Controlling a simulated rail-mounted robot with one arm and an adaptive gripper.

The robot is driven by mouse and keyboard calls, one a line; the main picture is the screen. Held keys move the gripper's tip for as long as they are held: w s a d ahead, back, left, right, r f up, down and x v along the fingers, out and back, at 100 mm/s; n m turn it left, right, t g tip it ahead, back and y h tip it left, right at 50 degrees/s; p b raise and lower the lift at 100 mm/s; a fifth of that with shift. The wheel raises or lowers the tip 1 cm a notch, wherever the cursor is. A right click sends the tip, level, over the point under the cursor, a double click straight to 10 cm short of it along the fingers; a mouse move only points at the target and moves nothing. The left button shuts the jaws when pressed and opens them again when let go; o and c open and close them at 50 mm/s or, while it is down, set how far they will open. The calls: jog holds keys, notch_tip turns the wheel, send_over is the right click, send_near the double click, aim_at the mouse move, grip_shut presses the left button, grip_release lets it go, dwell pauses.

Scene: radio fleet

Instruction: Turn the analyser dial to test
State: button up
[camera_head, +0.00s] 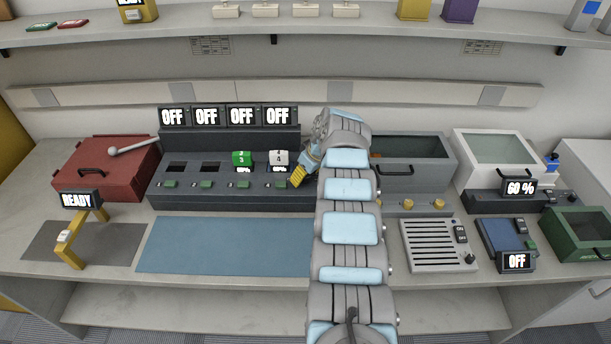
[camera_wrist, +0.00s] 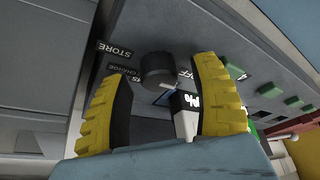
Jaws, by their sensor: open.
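My gripper (camera_head: 299,175) is open at the right end of the dark charger rack (camera_head: 225,188), beside a white radio marked 4 (camera_head: 279,160). In the wrist view its yellow fingers (camera_wrist: 163,75) stand either side of a round black dial (camera_wrist: 157,70), with a gap on each side. Labels by this dial read STORE, what looks like CHARGE, and a partly hidden OFF. The dial is hidden behind my arm in the head view. No label naming the analyser or reading test is legible. A blue-topped unit with an OFF display (camera_head: 516,261) stands at the right.
A green radio marked 3 (camera_head: 241,158) sits beside the white one, under several OFF displays. A grey bin (camera_head: 425,148) with yellow knobs below stands right of my arm. A slotted grey box (camera_head: 437,247) is nearer the front. The blue mat (camera_head: 222,246) is clear.

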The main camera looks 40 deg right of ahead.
jog(key=shift+f, duration=0.1)
jog(key=shift+c, duration=0.3)
grip_shut()
jog(key=shift+m+h+p, duration=0.3)
jog(key=shift+m+p, duration=0.2)
jog(key=shift+p, duration=0.8)
jog(key=shift+m+p, duration=0.3)
jog(key=shift+p, duration=0.15)
jog(key=m+h+p, duration=0.1)
jog(key=m+p, duration=0.1)
jog(key=p, duration=0.1)
jog(key=shift+a+m, duration=0.1)
jog(key=shift+m, duration=0.2)
jog(key=m+h+p, duration=0.1)
jog(key=m, duration=0.2)
jog(key=shift+f+g, duration=0.1)
jog(key=shift+g, duration=0.3)
jog(key=shift+m+h, duration=0.4)
jog(key=shift+m, duration=0.4)
